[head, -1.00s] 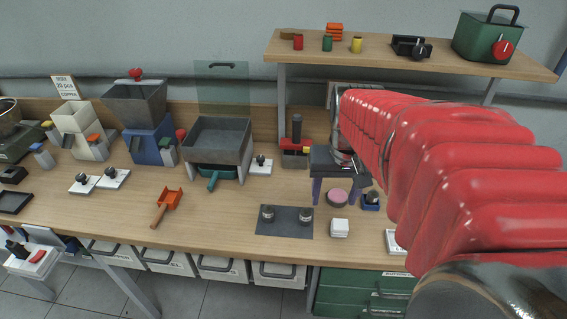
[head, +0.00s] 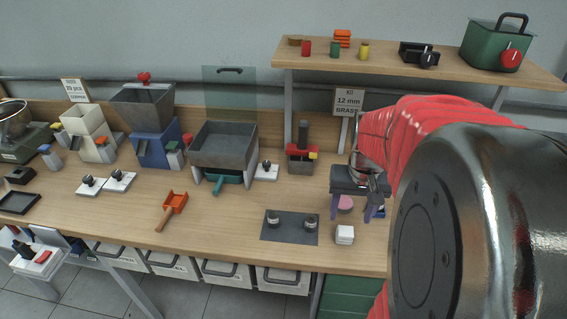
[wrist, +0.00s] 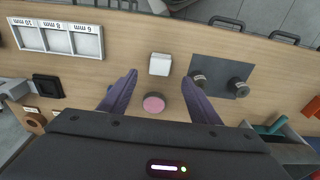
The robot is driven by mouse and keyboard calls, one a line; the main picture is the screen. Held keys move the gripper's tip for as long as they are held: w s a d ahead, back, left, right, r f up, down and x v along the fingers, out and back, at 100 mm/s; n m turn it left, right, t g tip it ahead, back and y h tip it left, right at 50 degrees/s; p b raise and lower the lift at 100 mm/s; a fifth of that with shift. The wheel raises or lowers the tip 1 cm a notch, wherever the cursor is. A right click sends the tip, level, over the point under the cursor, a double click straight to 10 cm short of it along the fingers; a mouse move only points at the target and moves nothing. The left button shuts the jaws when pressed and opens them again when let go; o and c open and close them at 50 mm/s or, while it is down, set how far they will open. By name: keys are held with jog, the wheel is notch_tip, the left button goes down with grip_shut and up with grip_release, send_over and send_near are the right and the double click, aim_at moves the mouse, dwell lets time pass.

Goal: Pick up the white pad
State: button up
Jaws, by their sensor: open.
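The white pad (head: 345,235) is a small white block on the bench, right of the dark grey mat. It also shows in the wrist view (wrist: 160,64), just beyond the fingertips and between their lines. My gripper (head: 352,215) has two purple fingers, spread wide and empty. In the wrist view its fingertips (wrist: 159,77) lie on either side of the space short of the white pad. A round pink pad (wrist: 154,104) lies between the fingers, nearer the palm. In the head view the pink pad (head: 345,202) shows between the fingers and is partly hidden.
The dark mat (wrist: 212,92) with two dark knobbed cylinders lies beside the right finger in the wrist view. A white tray marked in mm (wrist: 60,40) and a black square holder (wrist: 47,87) lie left. An orange scoop (head: 173,204) lies farther left. Bench around the white pad is clear.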

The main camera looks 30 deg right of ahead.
aim_at(346, 230)
jog(key=shift+w+d+f, duration=0.1)
jog(key=shift+f, duration=0.95)
jog(key=shift+w+d+f, duration=0.1)
jog(key=shift+f, duration=0.9)
jog(key=shift+w+d+f, duration=0.1)
jog(key=shift+w+f, duration=0.05)
jog(key=shift+f, duration=1.15)
jog(key=shift+w+f, duration=0.15)
jog(key=shift+f, duration=1.15)
jog(key=shift+c, duration=0.3)
jog(key=c, duration=1.1)
